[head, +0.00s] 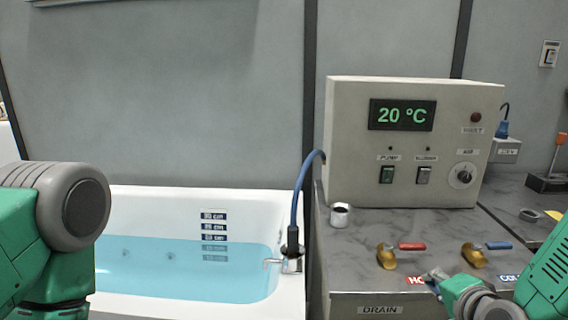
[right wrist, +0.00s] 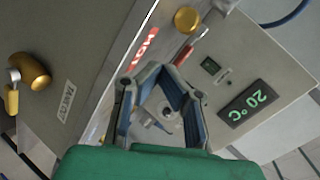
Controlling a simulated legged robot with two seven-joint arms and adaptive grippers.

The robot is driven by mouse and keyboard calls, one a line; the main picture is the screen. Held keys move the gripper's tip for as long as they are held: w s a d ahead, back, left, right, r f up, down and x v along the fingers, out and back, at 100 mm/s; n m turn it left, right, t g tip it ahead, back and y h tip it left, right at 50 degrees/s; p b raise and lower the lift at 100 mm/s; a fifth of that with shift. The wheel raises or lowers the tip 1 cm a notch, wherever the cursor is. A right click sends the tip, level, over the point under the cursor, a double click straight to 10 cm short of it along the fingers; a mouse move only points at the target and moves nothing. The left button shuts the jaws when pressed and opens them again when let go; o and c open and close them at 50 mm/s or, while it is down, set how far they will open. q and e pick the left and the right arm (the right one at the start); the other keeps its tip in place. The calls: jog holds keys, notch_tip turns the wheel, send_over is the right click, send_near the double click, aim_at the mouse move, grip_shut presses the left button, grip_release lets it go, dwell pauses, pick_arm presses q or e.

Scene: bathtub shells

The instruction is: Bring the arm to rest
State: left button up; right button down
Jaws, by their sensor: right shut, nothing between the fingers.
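My right gripper (head: 437,279) is low at the right in the head view, by the front edge of the grey counter (head: 365,258) and partly in front of the red HOT label (head: 415,281). In the right wrist view the right gripper (right wrist: 158,78) is shut, with nothing held between its fingers. My green left arm (head: 45,235) comes in at the left edge of the head view, over the near side of the tub; its gripper is out of the picture.
A white bathtub (head: 145,203) holds blue water. A control box (head: 345,125) reading 20 °C stands on the counter. Brass taps with a red handle (head: 411,246) and a blue handle (head: 498,245) sit close to the right gripper.

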jog(key=s+a+f+n+g, duration=0.1)
jog(key=s+f+n+g, duration=0.55)
jog(key=s+f, duration=0.9)
jog(key=s+d+f+n+g, duration=0.1)
jog(key=s+f+n+g, duration=0.3)
jog(key=s, duration=0.5)
jog(key=s+f+n+g, duration=0.3)
jog(key=s+f, duration=0.3)
jog(key=s, duration=0.3)
jog(key=w+a+f+t+b, duration=0.1)
jog(key=w+f+b, duration=0.2)
jog(key=f+b, duration=0.6)
jog(key=shift+n+b, duration=0.35)
jog(key=shift+b, duration=0.25)
